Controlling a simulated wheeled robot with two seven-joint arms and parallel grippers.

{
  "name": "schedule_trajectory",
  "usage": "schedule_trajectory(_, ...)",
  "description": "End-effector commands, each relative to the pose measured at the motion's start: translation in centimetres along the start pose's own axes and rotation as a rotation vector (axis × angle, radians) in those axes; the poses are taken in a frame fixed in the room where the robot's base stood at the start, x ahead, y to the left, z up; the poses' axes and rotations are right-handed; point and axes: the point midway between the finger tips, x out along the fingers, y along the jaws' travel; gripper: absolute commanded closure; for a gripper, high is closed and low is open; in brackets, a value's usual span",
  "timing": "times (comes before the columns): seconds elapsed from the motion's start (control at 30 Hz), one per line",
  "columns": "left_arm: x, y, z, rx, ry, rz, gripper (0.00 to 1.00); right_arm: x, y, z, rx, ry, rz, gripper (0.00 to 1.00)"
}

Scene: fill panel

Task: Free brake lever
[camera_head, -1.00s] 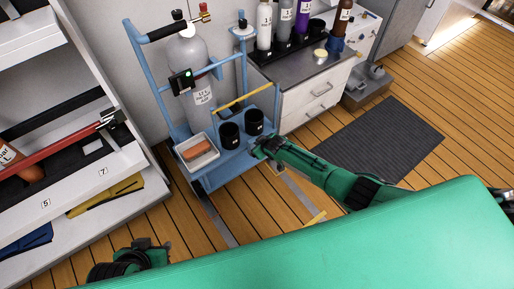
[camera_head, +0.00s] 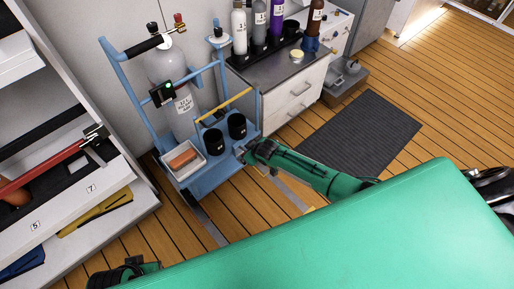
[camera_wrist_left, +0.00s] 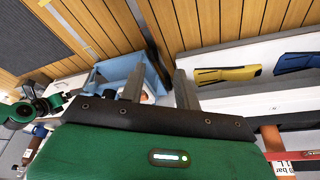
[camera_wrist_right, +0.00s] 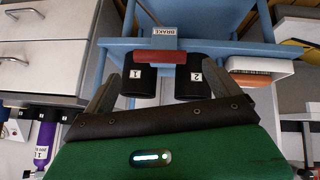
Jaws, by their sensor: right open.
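The blue cart (camera_head: 215,176) stands by the wall. In the right wrist view, a grey plate marked BRAKE (camera_wrist_right: 164,31) is on the cart's blue frame, with a dark red bar, the brake lever (camera_wrist_right: 161,57), below it in the picture. My right gripper (camera_wrist_right: 160,88) is open, with the red bar between and beyond its fingers; I see no contact. In the head view my right gripper (camera_head: 246,152) is at the cart's front edge and the lever cannot be made out. My left gripper (camera_wrist_left: 159,85) is open and empty, low in the head view (camera_head: 135,268).
The cart carries a grey cylinder (camera_head: 165,70), two black cups (camera_head: 213,141) and a white tray (camera_head: 171,170) with an orange-brown block. A drawer cabinet (camera_head: 290,100) with bottles stands right of it. A shelf unit (camera_head: 130,205) is at left. Wooden floor and a dark mat (camera_head: 360,135) are clear.

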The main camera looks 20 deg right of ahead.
Motion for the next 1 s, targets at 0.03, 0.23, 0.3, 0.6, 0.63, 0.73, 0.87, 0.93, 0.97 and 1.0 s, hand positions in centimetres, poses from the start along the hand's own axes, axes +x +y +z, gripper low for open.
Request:
schedule_trajectory(0.03,0.4,0.0,0.0,0.0,-0.009,0.001,0.67,-1.2,0.1,-0.1,0.0,0.0,0.0,0.06)
schedule_trajectory(0.23,2.8,0.1,0.4,0.0,-0.034,0.002,0.67,-4.5,0.2,0.0,0.0,-0.001,0.002,0.06)
schedule_trajectory(0.3,3.4,0.1,0.6,0.0,-0.04,0.002,0.67,-5.4,0.2,0.0,0.0,-0.001,0.002,0.06)
schedule_trajectory(0.6,4.7,0.1,1.0,0.0,-0.052,0.002,0.67,-7.3,0.3,0.1,0.0,-0.002,0.004,0.06)
schedule_trajectory(0.63,4.7,0.1,1.0,0.0,-0.053,0.002,0.67,-7.3,0.3,0.1,0.0,-0.002,0.004,0.06)
schedule_trajectory(0.73,4.8,0.1,1.1,0.0,-0.053,0.002,0.67,-7.3,0.3,0.1,0.0,-0.002,0.004,0.06)
schedule_trajectory(0.87,4.8,0.1,1.1,0.0,-0.053,0.002,0.67,-7.3,0.3,0.1,0.0,-0.002,0.004,0.06)
schedule_trajectory(0.93,4.8,0.1,1.1,0.0,-0.053,0.002,0.67,-7.3,0.3,0.1,0.0,-0.002,0.004,0.06)
schedule_trajectory(0.97,4.8,0.1,1.1,0.0,-0.053,0.002,0.67,-7.3,0.3,0.1,0.0,-0.002,0.004,0.06)
schedule_trajectory(1.0,4.8,0.1,1.1,0.0,-0.053,0.002,0.67,-7.3,0.3,0.1,0.0,-0.002,0.004,0.06)
